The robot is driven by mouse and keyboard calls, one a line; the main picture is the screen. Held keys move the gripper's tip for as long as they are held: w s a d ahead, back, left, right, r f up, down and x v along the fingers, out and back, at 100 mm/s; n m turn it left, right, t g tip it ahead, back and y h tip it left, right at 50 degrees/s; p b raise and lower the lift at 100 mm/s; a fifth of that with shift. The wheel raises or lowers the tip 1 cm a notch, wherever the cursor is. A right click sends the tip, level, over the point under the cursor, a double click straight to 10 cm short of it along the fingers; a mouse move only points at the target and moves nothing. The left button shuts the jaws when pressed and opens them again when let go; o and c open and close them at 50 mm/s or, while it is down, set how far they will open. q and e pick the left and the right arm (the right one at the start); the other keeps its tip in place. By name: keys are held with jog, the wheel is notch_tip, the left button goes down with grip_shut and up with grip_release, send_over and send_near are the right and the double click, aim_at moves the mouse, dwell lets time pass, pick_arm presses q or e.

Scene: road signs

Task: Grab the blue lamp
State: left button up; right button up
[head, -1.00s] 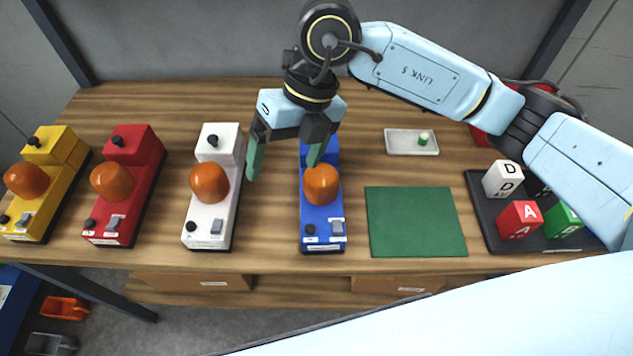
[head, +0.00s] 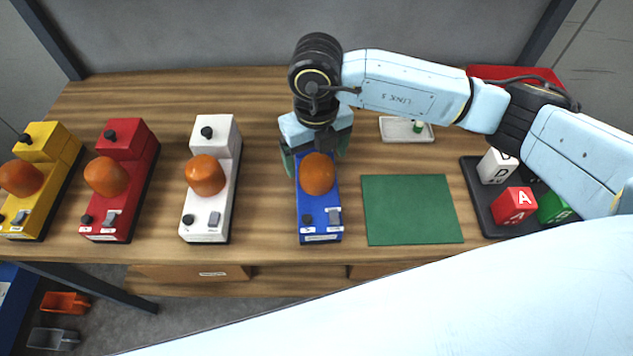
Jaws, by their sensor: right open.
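The blue lamp (head: 319,225) stands on the wooden table, a blue box with an orange dome on top and a grey switch and black knob at its front. My right gripper (head: 315,166) is open at the lamp's rear part, behind the orange dome. Its green fingers show on the left and right sides of the lamp's back block. The gripper body hides most of that block, and I cannot tell whether the fingers touch it. My left gripper is not in view.
A white lamp (head: 211,213), a red lamp (head: 126,145) and a yellow lamp (head: 48,143) stand in a row to the left. A green mat (head: 411,210) lies to the right, with a white tray (head: 396,129) behind it. A black tray (head: 474,184) holds lettered cubes.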

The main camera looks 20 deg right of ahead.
notch_tip(320, 180, down, 4)
jog(key=shift+s+a+r, duration=0.1)
jog(key=shift+a+r, duration=0.05)
jog(key=shift+r, duration=0.1)
jog(key=shift+r, duration=0.1)
grip_shut()
dwell(0.4)
